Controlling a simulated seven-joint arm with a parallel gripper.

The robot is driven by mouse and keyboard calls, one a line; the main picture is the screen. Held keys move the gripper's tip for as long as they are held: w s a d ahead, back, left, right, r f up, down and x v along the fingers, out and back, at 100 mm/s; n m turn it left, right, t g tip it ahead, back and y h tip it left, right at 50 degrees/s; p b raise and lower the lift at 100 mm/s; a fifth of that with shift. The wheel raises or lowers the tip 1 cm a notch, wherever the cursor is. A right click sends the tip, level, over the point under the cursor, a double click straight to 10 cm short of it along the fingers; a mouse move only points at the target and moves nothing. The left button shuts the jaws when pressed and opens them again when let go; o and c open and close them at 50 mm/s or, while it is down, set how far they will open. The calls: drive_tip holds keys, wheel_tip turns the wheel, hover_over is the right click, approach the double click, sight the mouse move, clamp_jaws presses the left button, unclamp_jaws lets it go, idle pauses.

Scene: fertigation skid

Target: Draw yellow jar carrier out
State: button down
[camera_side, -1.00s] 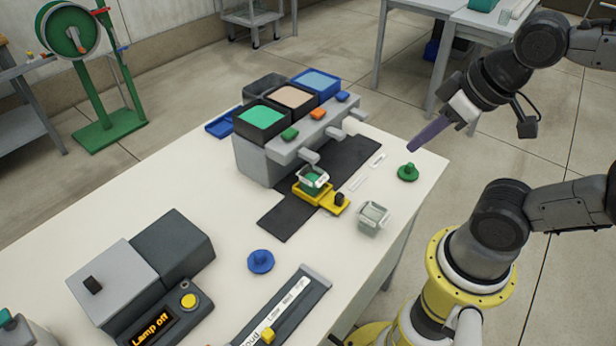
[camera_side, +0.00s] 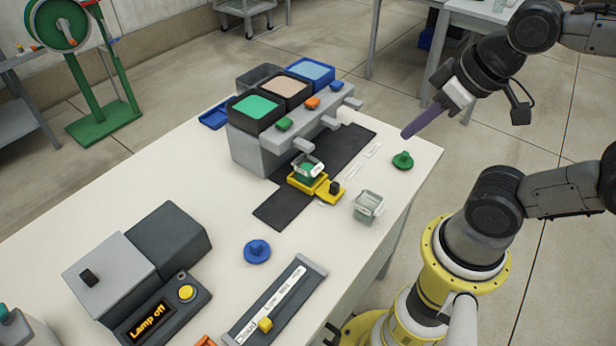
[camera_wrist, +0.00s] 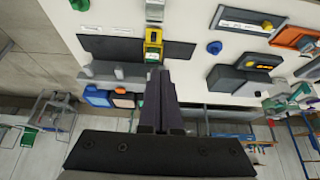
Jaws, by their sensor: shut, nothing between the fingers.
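The yellow jar carrier (camera_side: 323,191) sits on a dark mat below the front of the grey dispenser, under the green-topped bin's spout. A clear jar with green contents (camera_side: 307,169) stands in it. The carrier also shows in the wrist view (camera_wrist: 153,46), ahead of the fingers. My gripper (camera_side: 407,133) has long purple fingers, shut and empty. It is in the air to the right of the carrier, apart from it, and appears near the green knob in the side view.
An empty clear jar (camera_side: 368,206) stands on the table right of the carrier. A green knob (camera_side: 402,160) and a blue knob (camera_side: 257,251) are on the table. The grey dispenser (camera_side: 255,150) stands behind.

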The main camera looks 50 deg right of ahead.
drive_tip(key=c, duration=1.5)
unclamp_jaws()
drive_tip(key=o, duration=0.8)
drive_tip(key=w, duration=0.2)
drive_tip(key=w+r, duration=0.1)
drive_tip(key=w, duration=0.1)
drive_tip(key=shift+r, duration=0.2)
drive_tip(key=shift+c, duration=0.2)
drive_tip(key=shift+g, duration=0.7)
drive_tip(key=w, duration=0.1)
drive_tip(key=w+f, duration=0.1)
drive_tip(key=w, duration=0.2)
drive_tip(key=shift+w+d+f, duration=0.2)
drive_tip(key=shift+d, duration=0.05)
drive_tip(key=g, duration=0.4)
hover_over(335, 184)
wheel_tip(335, 184, down, 12)
wheel_tip(335, 184, down, 13)
drive_tip(key=shift+r, duration=0.1)
clamp_jaws()
